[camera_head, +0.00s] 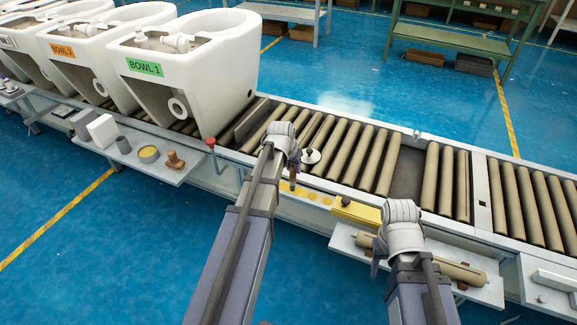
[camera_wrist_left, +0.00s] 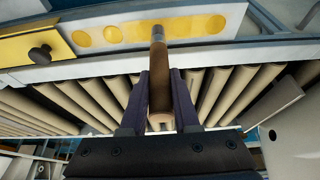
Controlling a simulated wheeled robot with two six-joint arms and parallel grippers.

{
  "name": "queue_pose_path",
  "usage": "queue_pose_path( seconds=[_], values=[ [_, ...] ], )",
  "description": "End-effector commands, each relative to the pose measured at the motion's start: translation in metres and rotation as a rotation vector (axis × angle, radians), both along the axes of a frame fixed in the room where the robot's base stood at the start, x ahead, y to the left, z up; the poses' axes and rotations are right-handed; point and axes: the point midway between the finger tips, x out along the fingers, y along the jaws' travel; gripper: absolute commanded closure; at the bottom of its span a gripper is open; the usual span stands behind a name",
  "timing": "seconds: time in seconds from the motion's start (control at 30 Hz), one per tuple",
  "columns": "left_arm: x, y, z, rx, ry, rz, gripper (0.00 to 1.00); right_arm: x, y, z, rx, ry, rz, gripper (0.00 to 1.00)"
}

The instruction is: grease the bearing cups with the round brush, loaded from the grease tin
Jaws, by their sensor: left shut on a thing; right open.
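My left gripper (camera_head: 291,172) is shut on the round brush, with the brown handle (camera_wrist_left: 160,75) upright between its fingers (camera_wrist_left: 160,100) in the left wrist view. The brush's grey tip end (camera_wrist_left: 158,33) is over the pale panel on the conveyor's near side. The panel holds a row of round yellow bearing cups (camera_wrist_left: 113,33), also visible in the head view (camera_head: 313,195). I cannot tell whether the bristles touch a cup. The grease tin (camera_head: 148,154), with yellow inside, stands on the left side shelf. My right gripper (camera_head: 378,258) is open, beside a tan roller.
A yellow block (camera_head: 357,212) with a black knob sits right of the cups. The tan roller (camera_head: 455,271) lies on the right shelf. Toilet bowls (camera_head: 190,75) stand on the conveyor at left. A wooden-handled item (camera_head: 174,160) and white block (camera_head: 102,130) flank the tin.

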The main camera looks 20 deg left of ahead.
Motion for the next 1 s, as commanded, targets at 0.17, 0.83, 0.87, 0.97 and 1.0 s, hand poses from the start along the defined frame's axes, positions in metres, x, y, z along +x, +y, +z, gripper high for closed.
queue_pose_path(
  seconds=[0.17, 0.83, 0.87, 0.97, 1.0],
  values=[
    [-0.001, -0.003, 0.000, -0.004, 0.003, -0.001, 1.00, 0.000, 0.000, 0.000, 0.000, 0.000, 0.000, 0.50],
    [-0.001, -0.037, 0.002, -0.003, 0.001, 0.000, 1.00, 0.000, 0.000, 0.002, 0.000, 0.000, 0.000, 0.50],
    [-0.001, -0.038, 0.002, -0.003, 0.001, 0.000, 1.00, 0.000, 0.000, 0.002, 0.000, 0.000, 0.000, 0.50],
    [-0.001, -0.041, 0.001, -0.003, 0.001, -0.001, 1.00, 0.000, 0.000, 0.002, 0.000, 0.000, 0.000, 0.50],
    [-0.001, -0.044, 0.001, -0.003, 0.001, -0.001, 1.00, 0.000, 0.000, 0.001, 0.000, 0.000, 0.000, 0.50]
  ],
)
